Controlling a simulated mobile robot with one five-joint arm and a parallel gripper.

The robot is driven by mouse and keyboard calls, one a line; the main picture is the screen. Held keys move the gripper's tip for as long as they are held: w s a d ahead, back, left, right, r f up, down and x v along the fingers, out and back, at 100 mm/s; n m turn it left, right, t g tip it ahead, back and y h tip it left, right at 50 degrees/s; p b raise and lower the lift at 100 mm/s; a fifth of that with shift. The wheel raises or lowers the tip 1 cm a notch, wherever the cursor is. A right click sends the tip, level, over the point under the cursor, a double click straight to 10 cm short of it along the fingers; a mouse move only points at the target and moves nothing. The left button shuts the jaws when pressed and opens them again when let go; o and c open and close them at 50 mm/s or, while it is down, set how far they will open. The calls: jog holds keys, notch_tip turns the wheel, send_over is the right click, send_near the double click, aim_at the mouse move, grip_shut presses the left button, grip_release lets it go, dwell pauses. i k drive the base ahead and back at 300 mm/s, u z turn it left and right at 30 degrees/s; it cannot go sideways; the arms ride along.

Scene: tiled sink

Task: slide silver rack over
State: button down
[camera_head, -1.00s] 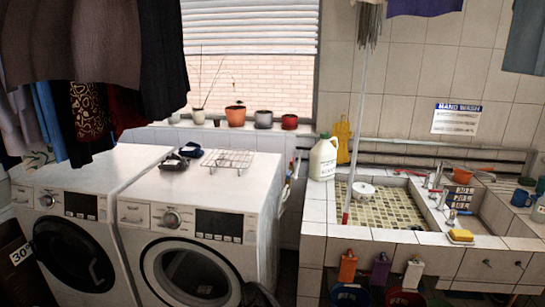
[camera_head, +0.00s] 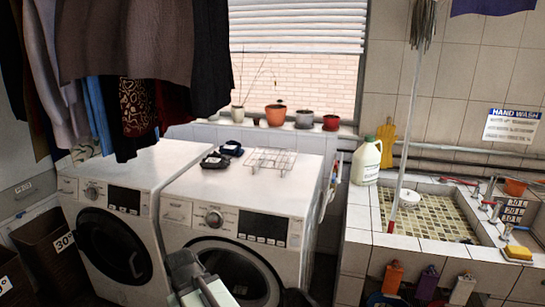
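The silver wire rack (camera_head: 271,161) lies flat on top of the right-hand washing machine (camera_head: 222,187), toward its back right part. Small dark items (camera_head: 215,161) lie just left of it. Part of my arm shows at the bottom middle, in front of the right-hand machine's door, low and well short of the rack. I cannot make out the fingertips of my gripper (camera_head: 205,292) clearly, nor whether anything is between them. Nothing touches the rack from above.
Clothes (camera_head: 120,60) hang at the upper left over the left machine. Potted plants (camera_head: 275,114) line the window sill behind. A white jug (camera_head: 366,161) stands on the tiled sink edge at right, with a mop (camera_head: 405,130) beside it. The machine's front top is clear.

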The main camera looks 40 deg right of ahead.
aim_at(257, 164)
jog(key=z, duration=0.05)
jog(key=i, duration=0.95)
jog(key=u, duration=0.05)
